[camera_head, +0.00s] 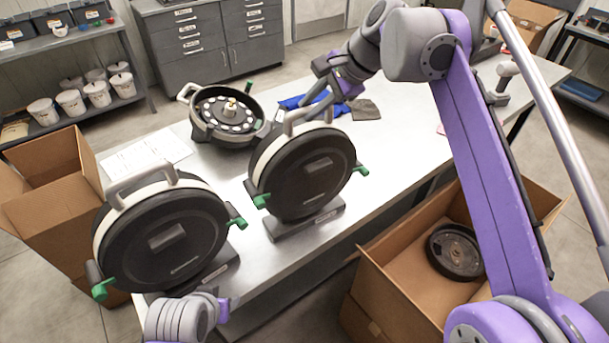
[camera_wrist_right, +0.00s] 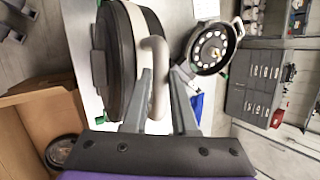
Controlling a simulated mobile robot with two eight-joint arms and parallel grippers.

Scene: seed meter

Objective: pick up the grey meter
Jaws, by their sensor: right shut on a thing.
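Two upright round meters with black faces, pale rims and green levers stand at the table's near edge. The middle meter (camera_head: 306,175) has a grey loop handle on top, and its base appears to rest on the table. My right gripper (camera_head: 318,100) is at that handle. In the right wrist view my right gripper (camera_wrist_right: 161,72) has its fingers on either side of the handle, shut on it, with the meter's dark disc (camera_wrist_right: 118,60) to the left. The left meter (camera_head: 165,240) stands apart with nothing holding it. My left gripper's fingers do not show.
An opened meter (camera_head: 228,115) with a ring of white discs lies farther back on the table (camera_head: 400,150). Blue cloth (camera_head: 303,101) lies behind the held meter. Cardboard boxes stand left (camera_head: 60,215) and right (camera_head: 395,290); the right one holds a black disc (camera_head: 455,252).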

